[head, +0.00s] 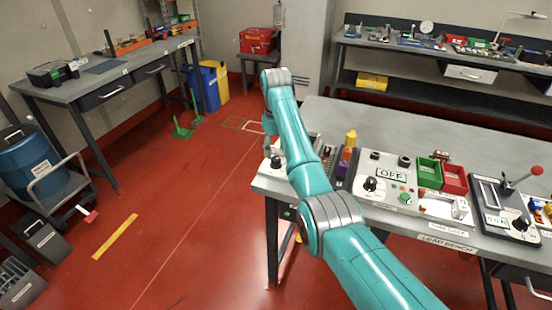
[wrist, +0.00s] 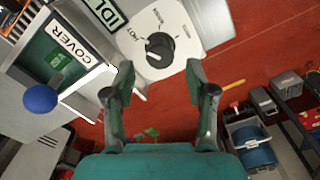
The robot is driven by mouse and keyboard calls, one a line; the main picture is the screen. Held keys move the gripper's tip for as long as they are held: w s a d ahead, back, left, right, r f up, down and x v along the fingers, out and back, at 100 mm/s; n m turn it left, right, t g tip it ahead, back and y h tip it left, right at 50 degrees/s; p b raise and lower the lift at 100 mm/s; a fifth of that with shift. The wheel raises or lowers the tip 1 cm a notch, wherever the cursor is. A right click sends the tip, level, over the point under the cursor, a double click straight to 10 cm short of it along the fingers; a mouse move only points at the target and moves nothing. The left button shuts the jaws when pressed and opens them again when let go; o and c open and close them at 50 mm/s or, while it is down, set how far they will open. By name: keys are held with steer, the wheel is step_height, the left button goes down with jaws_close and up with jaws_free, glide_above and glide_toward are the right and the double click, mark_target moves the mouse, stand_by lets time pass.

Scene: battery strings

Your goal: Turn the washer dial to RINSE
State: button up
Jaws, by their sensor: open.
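The washer dial (wrist: 160,48) is a round black knob on a white plate (wrist: 190,38), at the top middle of the wrist view. Small labels ring it: HOT at upper left, others above and at right, too small to read surely. A pale mark shows on the knob's left side; I cannot tell exactly where it points. In the head view a dark knob (head: 276,162) sits at the bench's left corner, partly by my arm. My gripper (wrist: 160,82) is open and empty, its fingertips apart either side of and below the dial in the picture, not touching it.
A sign reading IDL, cut off (wrist: 112,12), is left of the dial. A green COVER box (wrist: 55,62) and a blue ball (wrist: 40,98) lie further left. The grey bench (head: 460,130) holds an OFF panel (head: 412,163) and bins.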

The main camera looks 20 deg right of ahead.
mark_target(276, 159)
steer(key=shift+f, duration=0.1)
steer(key=shift+f, duration=1.65)
steer(key=c, duration=1)
steer(key=shift+o, duration=0.3)
steer(key=m, duration=0.5)
steer(key=shift+m, duration=0.4)
steer(key=m, duration=0.5)
steer(key=shift+m, duration=0.4)
